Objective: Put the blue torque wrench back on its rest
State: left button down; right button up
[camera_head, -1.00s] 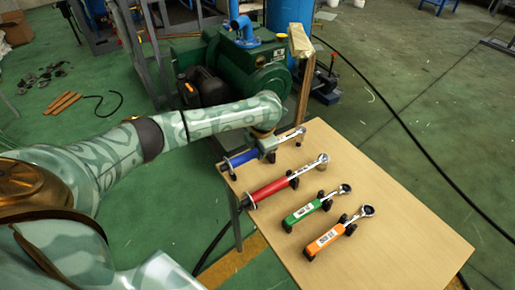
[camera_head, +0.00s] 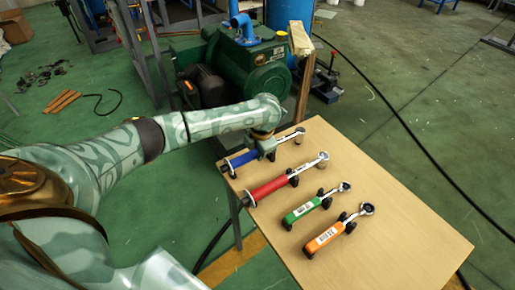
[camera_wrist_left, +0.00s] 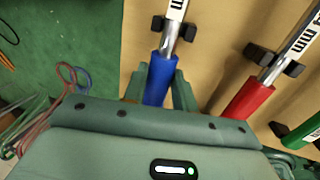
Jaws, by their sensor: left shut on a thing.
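The blue torque wrench (camera_head: 243,158) lies along the far left edge of the wooden table, its metal head pointing right. My left gripper (camera_head: 266,150) is on it from above. In the left wrist view the gripper's fingers (camera_wrist_left: 159,88) close on both sides of the blue handle (camera_wrist_left: 158,72). Its metal shaft lies between two black blocks of a rest (camera_wrist_left: 187,32). I cannot tell whether the wrench touches the bottom of the rest. My right gripper is in neither view.
A red wrench (camera_head: 270,188), a green wrench (camera_head: 303,210) and an orange wrench (camera_head: 324,238) lie on black rests nearer the front of the table (camera_head: 410,235). The table's right side is clear. A green pump (camera_head: 250,80) stands behind.

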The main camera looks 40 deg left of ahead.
pick_arm(q)
jog(key=shift+b+x, duration=0.35)
jog(key=shift+x, duration=0.45)
jog(key=c, duration=1)
grip_release()
jog(key=shift+s+d, duration=0.1)
jog(key=shift+d, duration=0.05)
jog(key=shift+c, duration=0.2)
jog(key=shift+f, duration=0.1)
